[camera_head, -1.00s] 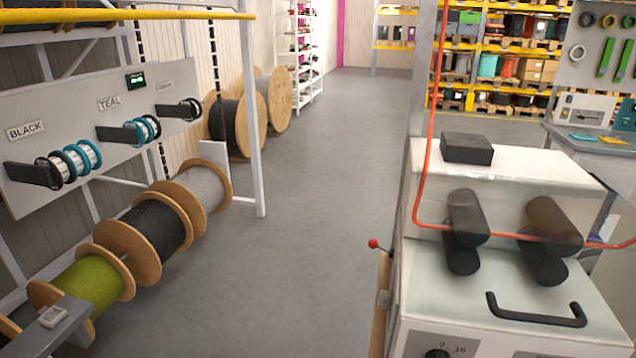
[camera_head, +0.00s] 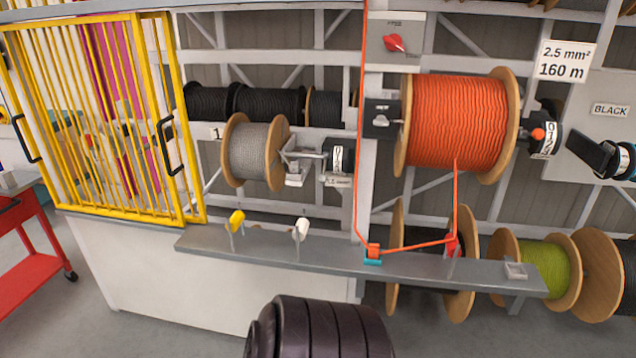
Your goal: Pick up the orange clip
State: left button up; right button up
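A small orange clip (camera_head: 373,248) with a teal foot stands on the grey shelf ledge (camera_head: 290,252), below a white post. The orange cable (camera_head: 455,200) runs from the large orange reel (camera_head: 459,122) down to the ledge and along to this clip. A red clip (camera_head: 453,244) stands to its right on the same ledge, beside the cable. I cannot tell whether the cable sits inside or only against either clip. Neither of my grippers shows in this view.
A yellow clip (camera_head: 237,220) and a white clip (camera_head: 301,229) stand farther left on the ledge. A yellow barred gate (camera_head: 180,110) and a red cart (camera_head: 35,262) are at left. A grey reel (camera_head: 256,150) hangs left; a green reel (camera_head: 543,268) is low right.

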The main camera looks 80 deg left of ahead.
aim_at(374, 249)
jog(key=l+u, duration=0.1)
jog(key=u, duration=2.05)
